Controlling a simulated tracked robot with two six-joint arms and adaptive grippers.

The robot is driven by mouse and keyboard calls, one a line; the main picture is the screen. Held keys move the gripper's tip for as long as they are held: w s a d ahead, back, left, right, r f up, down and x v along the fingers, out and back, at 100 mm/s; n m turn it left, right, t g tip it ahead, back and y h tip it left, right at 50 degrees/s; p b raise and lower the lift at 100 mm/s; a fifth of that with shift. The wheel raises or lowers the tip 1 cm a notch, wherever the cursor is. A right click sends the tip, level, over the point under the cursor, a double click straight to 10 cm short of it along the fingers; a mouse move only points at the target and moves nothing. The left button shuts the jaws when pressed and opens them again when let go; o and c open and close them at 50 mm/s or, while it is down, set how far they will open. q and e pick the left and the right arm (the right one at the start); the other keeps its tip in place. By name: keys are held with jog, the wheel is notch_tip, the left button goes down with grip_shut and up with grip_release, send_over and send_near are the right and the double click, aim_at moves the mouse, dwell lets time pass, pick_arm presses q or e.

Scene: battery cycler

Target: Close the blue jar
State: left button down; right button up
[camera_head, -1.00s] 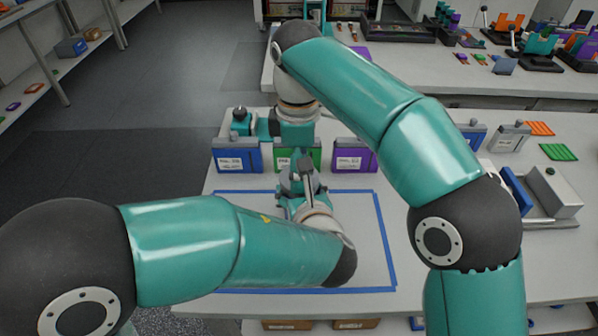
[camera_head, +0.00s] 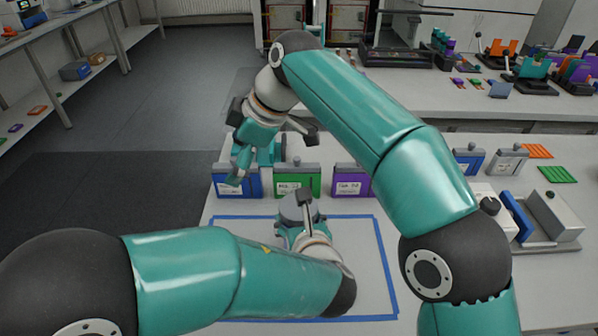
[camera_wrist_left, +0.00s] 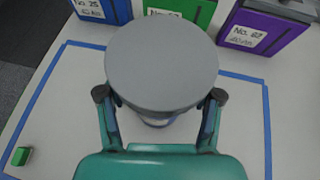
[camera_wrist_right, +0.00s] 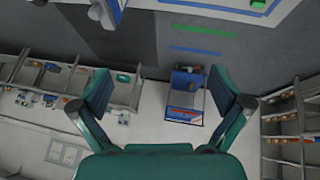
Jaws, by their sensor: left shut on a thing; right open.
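A round jar (camera_wrist_left: 160,121) stands in the left wrist view with a wide grey lid (camera_wrist_left: 161,62) over its top. The lid hides most of the jar; only a pale, bluish strip shows under it. I cannot tell how tightly the lid sits. My left gripper (camera_wrist_left: 160,112) is shut on the jar, one finger on each side below the lid. In the head view my left gripper (camera_head: 293,228) holds it inside the blue-taped area, and the grey lid top (camera_head: 298,207) shows. My right gripper (camera_head: 240,168) is open and empty, up and left of the jar; it also shows in the right wrist view (camera_wrist_right: 160,104).
Blue (camera_head: 236,183), green (camera_head: 297,181) and purple (camera_head: 352,181) labelled cases stand in a row behind the taped area. A small green block (camera_wrist_left: 20,156) lies near the tape's left side. A grey and blue device (camera_head: 545,215) stands on the right. The taped area's right part is clear.

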jog(key=w+a+r+m+t+y, duration=0.1)
jog(key=w+a+r+t+y, duration=0.3)
jog(key=r, duration=0.5)
jog(key=w+a+r+m+t+y, duration=0.2)
jog(key=w+a+r+t+y, duration=0.15)
jog(key=r, duration=0.45)
jog(key=w+d+r+m+t+h, duration=0.75)
jog(key=w+d+m+t, duration=0.25)
jog(key=d+m, duration=0.35)
jog(key=d+f+m+g+h, duration=0.6)
jog(key=d+f+m+h, duration=0.2)
jog(key=f, duration=0.4)
jog(key=s+a+f+g, duration=0.1)
jog(key=s+f+g, duration=0.3)
jog(key=s, duration=0.2)
jog(key=s+f+g+y, duration=0.1)
jog(key=s+f+g, duration=0.3)
jog(key=s, duration=0.3)
jog(key=s+a+f+n+g+y, duration=0.1)
jog(key=s+f+g, duration=0.4)
jog(key=s, duration=0.2)
jog(key=shift+s+a+f, duration=0.15)
jog(key=shift+a, duration=0.2)
jog(key=shift+s+a+g, duration=0.1)
jog(key=shift+s+g, duration=0.15)
jog(key=shift+s, duration=0.2)
